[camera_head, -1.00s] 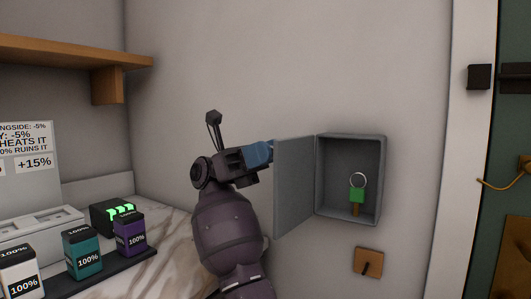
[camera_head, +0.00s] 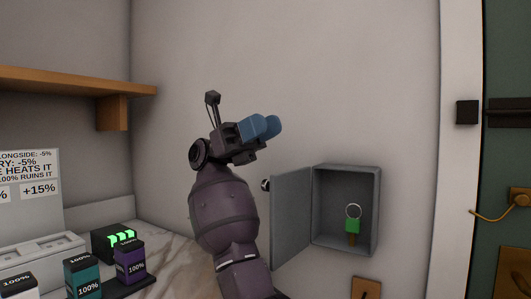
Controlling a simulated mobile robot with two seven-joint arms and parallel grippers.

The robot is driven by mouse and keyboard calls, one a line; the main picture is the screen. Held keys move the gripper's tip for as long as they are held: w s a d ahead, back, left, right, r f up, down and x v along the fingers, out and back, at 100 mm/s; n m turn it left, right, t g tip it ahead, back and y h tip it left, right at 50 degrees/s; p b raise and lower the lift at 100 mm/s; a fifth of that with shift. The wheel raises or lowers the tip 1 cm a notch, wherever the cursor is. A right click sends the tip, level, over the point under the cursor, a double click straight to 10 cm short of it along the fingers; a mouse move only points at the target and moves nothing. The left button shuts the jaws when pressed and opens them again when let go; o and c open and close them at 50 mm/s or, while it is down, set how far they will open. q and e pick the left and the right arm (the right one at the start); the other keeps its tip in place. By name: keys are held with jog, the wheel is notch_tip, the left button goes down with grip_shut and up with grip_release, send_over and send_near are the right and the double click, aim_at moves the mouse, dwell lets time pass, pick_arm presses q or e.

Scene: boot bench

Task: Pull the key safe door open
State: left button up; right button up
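The grey key safe (camera_head: 374,215) is on the wall at right of centre. Its door (camera_head: 292,222) stands wide open, swung out to the left. A small knob (camera_head: 265,184) shows at the door's left edge. Inside the safe hangs a key with a green tag (camera_head: 352,226) on a ring. My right gripper (camera_head: 273,126), with blue fingertips, is above and left of the door, clear of the knob. Its fingertips overlap in this view, so any gap between them is hidden, and I see nothing held. My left gripper is not in view.
A wooden hook block (camera_head: 366,289) is on the wall below the safe. A wooden shelf (camera_head: 70,80) is at upper left. Labelled boxes (camera_head: 130,262) stand on the marble counter (camera_head: 172,252) at left. The wall above the safe is bare.

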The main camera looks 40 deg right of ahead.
notch_tip(320, 180, up, 10)
jog(key=p, duration=0.1)
jog(key=shift+f, duration=0.25)
dwell(0.4)
